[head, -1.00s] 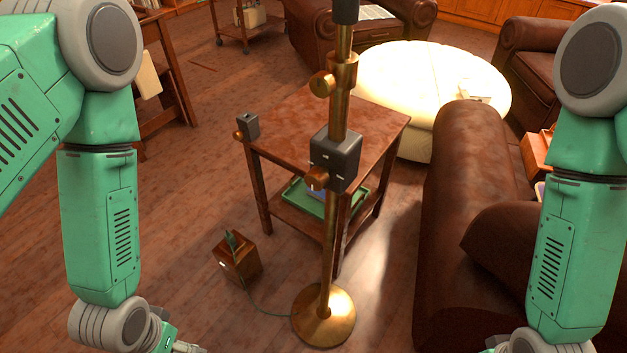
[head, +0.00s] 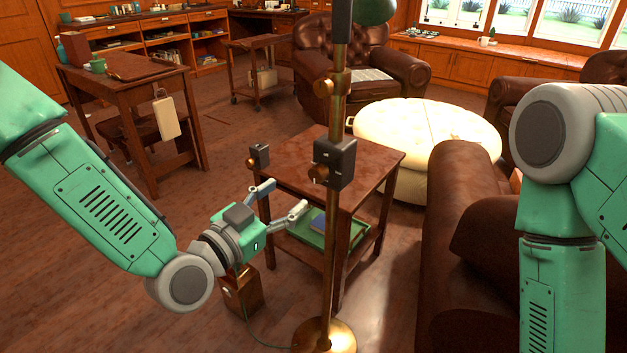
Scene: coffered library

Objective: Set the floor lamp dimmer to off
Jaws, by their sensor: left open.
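The floor lamp has a brass pole (head: 331,255) rising from a round brass base, with part of a green shade at the top edge. My left gripper (head: 286,197) is open and empty, left of the pole and below the dark box, fingers pointing right. It touches nothing that I can make out. My right arm shows at the right, but its gripper is out of view.
A side table (head: 370,170) stands behind the pole, with a green tray (head: 345,240) on its lower shelf. A smaller dark box with a knob (head: 259,155) is at its left corner. A corded wooden box (head: 250,290) is on the floor. A leather sofa (head: 450,240) stands right.

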